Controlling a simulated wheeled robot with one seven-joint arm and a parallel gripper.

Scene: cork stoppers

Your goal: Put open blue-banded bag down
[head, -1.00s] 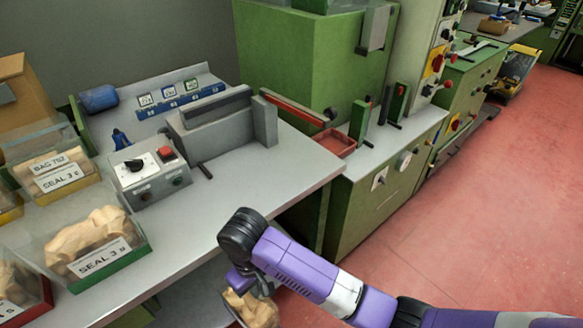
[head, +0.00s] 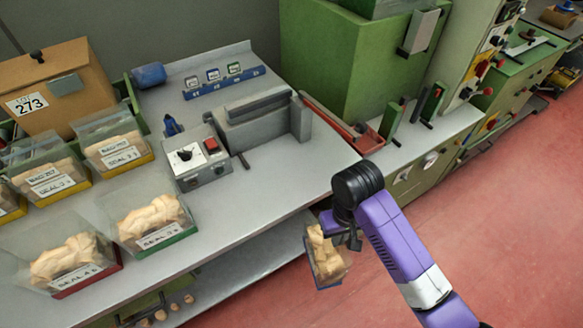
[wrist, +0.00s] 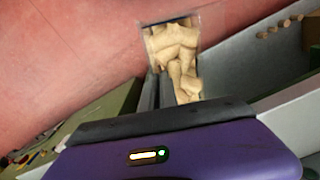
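The open blue-banded bag (head: 328,262) is a clear bag of cork stoppers with a blue strip at its base. My gripper (head: 346,238) is shut on its upper edge and holds it in the air, just off the bench's front edge. The bag hangs slightly tilted. In the wrist view, the bag (wrist: 175,55) is seen from above, its mouth open and the corks showing. My gripper's fingers (wrist: 157,90) there are close together at the bag's near side; the exact grip is partly hidden.
The grey bench (head: 245,200) has clear room along its front right. A sealer (head: 255,125) and control box (head: 200,160) stand behind. Green-banded (head: 155,215) and red-banded (head: 70,260) bags and several yellow-banded bags stand left. Loose corks (head: 160,313) lie on the lower shelf.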

